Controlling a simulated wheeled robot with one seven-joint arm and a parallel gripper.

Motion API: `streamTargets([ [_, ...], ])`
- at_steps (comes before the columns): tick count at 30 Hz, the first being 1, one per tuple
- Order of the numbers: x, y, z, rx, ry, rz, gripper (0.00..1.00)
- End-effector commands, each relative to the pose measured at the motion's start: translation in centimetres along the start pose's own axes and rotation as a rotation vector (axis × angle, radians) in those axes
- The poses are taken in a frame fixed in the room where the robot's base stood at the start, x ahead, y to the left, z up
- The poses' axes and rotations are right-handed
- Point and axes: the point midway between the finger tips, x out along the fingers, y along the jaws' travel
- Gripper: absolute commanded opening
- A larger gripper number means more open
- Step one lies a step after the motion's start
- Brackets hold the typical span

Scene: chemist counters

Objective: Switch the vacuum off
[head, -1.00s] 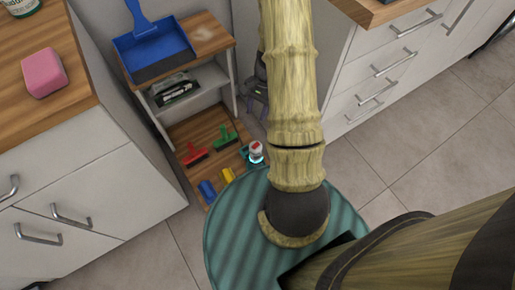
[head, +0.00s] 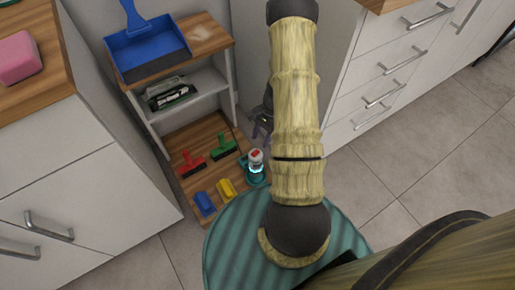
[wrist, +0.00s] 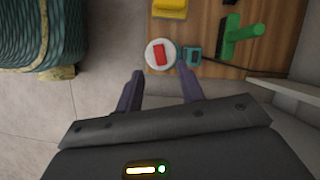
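The vacuum (head: 256,170) is a small teal device with a white top, a red patch on that top and a glowing cyan ring. It stands at the right edge of the low wooden board. In the wrist view, its round white top with the red patch (wrist: 159,53) lies just beyond my fingertips. My gripper (wrist: 160,75) is open, with two dark fingers spread apart and nothing between them. In the head view my gripper (head: 263,118) is partly hidden by my arm, a little behind the vacuum.
A small shelf (head: 205,84) stands behind with a blue dustpan (head: 148,48) on top. White drawer cabinets flank both sides. Tiled floor is free at right.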

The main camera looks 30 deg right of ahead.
Motion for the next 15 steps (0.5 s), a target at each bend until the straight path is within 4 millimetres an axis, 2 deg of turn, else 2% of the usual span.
streamTargets([
  [1, 1.3, 0.0, -0.1, -0.001, -0.002, 0.002, 0.38],
  [6, 4.0, 0.0, -0.2, -0.001, -0.001, 0.001, 0.38],
  [10, 5.2, 0.0, -0.1, -0.001, -0.001, 0.001, 0.38],
  [15, 5.5, 0.0, 0.0, -0.001, 0.000, 0.001, 0.38],
])
